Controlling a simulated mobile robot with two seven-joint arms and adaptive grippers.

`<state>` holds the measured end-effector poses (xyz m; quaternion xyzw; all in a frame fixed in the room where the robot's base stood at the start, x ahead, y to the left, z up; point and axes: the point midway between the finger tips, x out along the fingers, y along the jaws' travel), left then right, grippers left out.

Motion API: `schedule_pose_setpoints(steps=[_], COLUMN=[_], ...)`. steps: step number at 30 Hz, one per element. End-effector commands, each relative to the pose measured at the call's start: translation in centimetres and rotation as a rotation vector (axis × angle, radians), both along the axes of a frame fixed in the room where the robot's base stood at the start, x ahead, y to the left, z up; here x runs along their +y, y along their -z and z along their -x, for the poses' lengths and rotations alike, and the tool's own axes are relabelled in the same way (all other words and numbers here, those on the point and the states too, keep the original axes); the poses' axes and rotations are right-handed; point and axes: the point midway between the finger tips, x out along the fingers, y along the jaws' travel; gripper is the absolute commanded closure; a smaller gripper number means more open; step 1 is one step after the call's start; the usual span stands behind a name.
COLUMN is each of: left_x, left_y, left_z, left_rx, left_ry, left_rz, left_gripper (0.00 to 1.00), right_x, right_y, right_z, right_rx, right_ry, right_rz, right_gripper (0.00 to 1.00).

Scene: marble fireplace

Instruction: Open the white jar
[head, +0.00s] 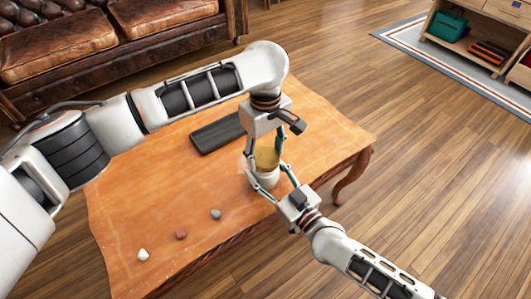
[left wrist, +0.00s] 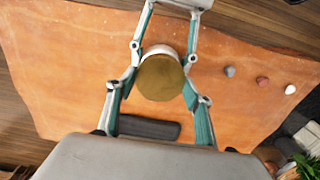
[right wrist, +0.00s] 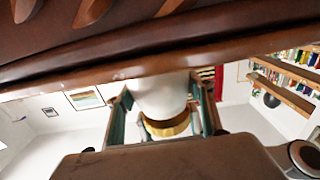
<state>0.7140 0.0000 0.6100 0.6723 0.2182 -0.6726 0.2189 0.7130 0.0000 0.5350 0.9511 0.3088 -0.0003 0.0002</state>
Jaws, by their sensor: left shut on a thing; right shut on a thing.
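The white jar (head: 263,181) stands upright near the front right edge of the table, with a round gold lid (head: 266,158) on top. My left gripper (head: 264,154) reaches down from above and is shut on the lid. The left wrist view looks down on the lid (left wrist: 160,78) between the fingers, with a white rim of the jar (left wrist: 160,49) behind it. My right gripper (head: 272,177) comes in from the lower right and is shut on the jar's body. The right wrist view shows the white body (right wrist: 160,95) between its fingers, upside down. Fingers partly hide the jar.
The orange-brown wooden table (head: 150,190) carries a dark flat slab (head: 217,132) behind the jar. A grey stone (head: 216,213), a reddish stone (head: 181,235) and a white stone (head: 143,254) lie along the front edge. A leather sofa (head: 60,48) stands behind.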

Motion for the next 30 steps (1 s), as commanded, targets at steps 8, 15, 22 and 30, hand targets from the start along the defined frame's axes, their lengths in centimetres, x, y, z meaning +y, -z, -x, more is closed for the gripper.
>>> schedule_pose_setpoints(steps=[8,15,22,30], left_x=[0.0,0.0,0.0,0.0], left_y=[-0.4,-3.0,-4.0,-4.0], left_z=[-0.1,-0.1,0.0,0.0], left_rx=[-0.001,-0.004,0.000,0.000], left_ry=[0.000,0.001,-0.001,0.000], left_rz=[0.000,0.001,0.000,0.000], left_gripper=[0.74,0.74,0.74,0.74], right_x=[0.0,0.0,0.0,0.0], right_y=[0.0,0.0,0.0,0.0], right_z=[0.0,0.0,0.0,0.0], right_rx=[0.000,0.000,0.000,0.000], right_ry=[-0.001,-0.001,-0.001,0.000], right_rz=[0.000,0.000,0.000,0.000], right_gripper=[1.00,1.00,1.00,0.28])
